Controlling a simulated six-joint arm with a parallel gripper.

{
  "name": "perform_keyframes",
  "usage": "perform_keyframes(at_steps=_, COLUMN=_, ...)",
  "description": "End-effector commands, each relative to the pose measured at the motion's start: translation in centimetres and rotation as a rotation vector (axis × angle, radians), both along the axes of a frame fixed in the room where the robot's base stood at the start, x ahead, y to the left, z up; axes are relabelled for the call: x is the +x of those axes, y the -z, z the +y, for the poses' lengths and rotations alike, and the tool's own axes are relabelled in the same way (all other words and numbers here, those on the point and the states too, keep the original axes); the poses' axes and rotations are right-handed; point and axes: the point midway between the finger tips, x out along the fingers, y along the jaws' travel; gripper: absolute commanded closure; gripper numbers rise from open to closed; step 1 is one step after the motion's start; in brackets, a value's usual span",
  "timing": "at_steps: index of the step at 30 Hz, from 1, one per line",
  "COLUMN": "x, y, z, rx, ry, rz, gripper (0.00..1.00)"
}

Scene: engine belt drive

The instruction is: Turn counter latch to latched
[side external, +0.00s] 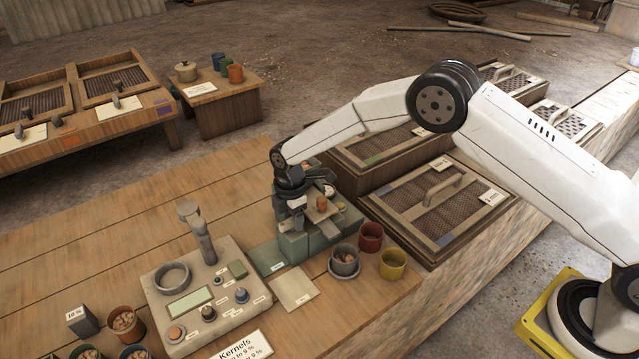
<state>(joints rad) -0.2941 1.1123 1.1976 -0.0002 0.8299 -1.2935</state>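My gripper (291,212) points down at a small green device (292,246) on the wooden counter (120,225), right of the grey meter box. The fingertips are small and dark here, and I cannot tell whether they touch anything. A tan plate with a small orange piece (321,203) sits at the device's right side. I cannot pick out a latch with certainty; a part on the device may be hidden behind my gripper.
A grey meter box (232,270) with knobs and an upright handle stands left of the device. Red (370,237) and yellow (393,264) cups and a grey cup (344,261) stand close on the right. Mesh-topped boxes (420,205) lie behind them.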

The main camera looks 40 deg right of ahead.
Motion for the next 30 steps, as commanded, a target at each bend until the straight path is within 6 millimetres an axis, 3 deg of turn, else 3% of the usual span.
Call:
perform_keyframes(at_steps=11, x=0.0, y=-0.6, z=0.0, rx=0.0, ry=0.002, rz=0.001, gripper=0.4)
perform_keyframes(at_steps=30, x=0.0, y=-7.5, z=0.0, rx=0.0, ry=0.0, rz=0.0, gripper=0.4)
